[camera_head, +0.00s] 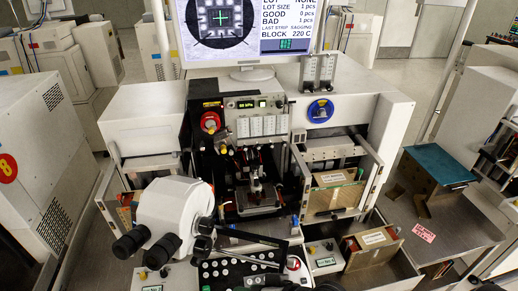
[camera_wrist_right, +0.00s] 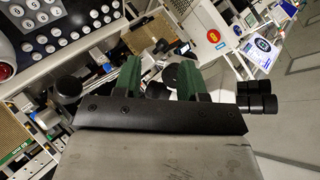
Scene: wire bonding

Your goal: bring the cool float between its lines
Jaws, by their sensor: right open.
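I cannot make out the cool float or its lines in either view. A pair of upright grey units (camera_head: 319,72) stands on top of the bonding machine (camera_head: 360,108), too small to read. The machine's front panel (camera_head: 258,118) carries a lit green display, with a red round part (camera_head: 210,122) at its left. My right gripper (camera_wrist_right: 158,78) shows in the right wrist view, its two green fingers apart with nothing held between them. My left gripper is in neither view.
A white microscope (camera_head: 172,210) with black eyepieces stands at the front left. A black keypad (camera_head: 240,272) lies at the front. Cardboard-coloured magazines (camera_head: 335,190) sit at the right. A teal-topped block (camera_head: 440,164) stands on the right-hand side table. A monitor (camera_head: 245,30) is above the machine.

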